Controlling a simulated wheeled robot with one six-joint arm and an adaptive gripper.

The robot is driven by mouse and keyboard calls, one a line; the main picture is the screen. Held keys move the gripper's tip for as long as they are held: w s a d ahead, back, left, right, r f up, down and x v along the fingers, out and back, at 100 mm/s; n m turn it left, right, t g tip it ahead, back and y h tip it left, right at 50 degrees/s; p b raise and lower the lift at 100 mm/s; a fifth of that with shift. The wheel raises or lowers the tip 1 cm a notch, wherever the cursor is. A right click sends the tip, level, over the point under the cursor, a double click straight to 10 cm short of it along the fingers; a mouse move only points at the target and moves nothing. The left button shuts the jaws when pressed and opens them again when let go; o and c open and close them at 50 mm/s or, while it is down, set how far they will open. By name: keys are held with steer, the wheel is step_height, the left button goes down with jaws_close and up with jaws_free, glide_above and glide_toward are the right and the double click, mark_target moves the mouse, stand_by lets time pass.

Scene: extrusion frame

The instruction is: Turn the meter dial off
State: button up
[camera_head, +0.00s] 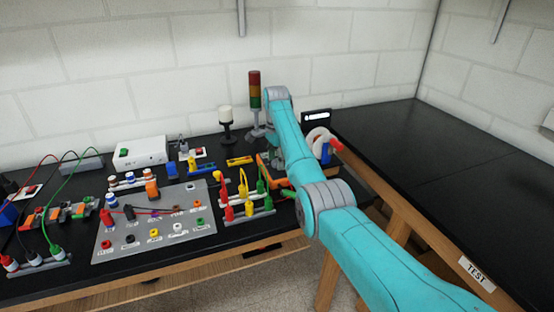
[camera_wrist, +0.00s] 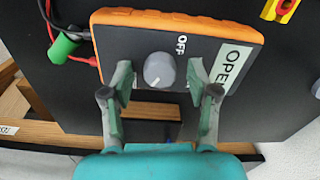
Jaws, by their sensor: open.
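In the wrist view, the meter (camera_wrist: 125,42) is a dark box with an orange edge. Its round grey dial (camera_wrist: 159,69) sits on the face, below and left of the printed OFF (camera_wrist: 182,44). A pale mark seems to show at the dial's lower edge, away from OFF, but it is small. My gripper (camera_wrist: 160,80) is open, with one finger to each side of the dial and visible gaps between. Whether the fingers touch the meter's face is unclear.
A green plug (camera_wrist: 64,46) with cables is left of the meter in the wrist view. In the head view, red, yellow and green plugs (camera_head: 243,189) stand left of my arm. A signal tower (camera_head: 254,90) stands behind. The right bench (camera_head: 440,150) is largely clear.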

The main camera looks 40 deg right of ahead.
jaws_close()
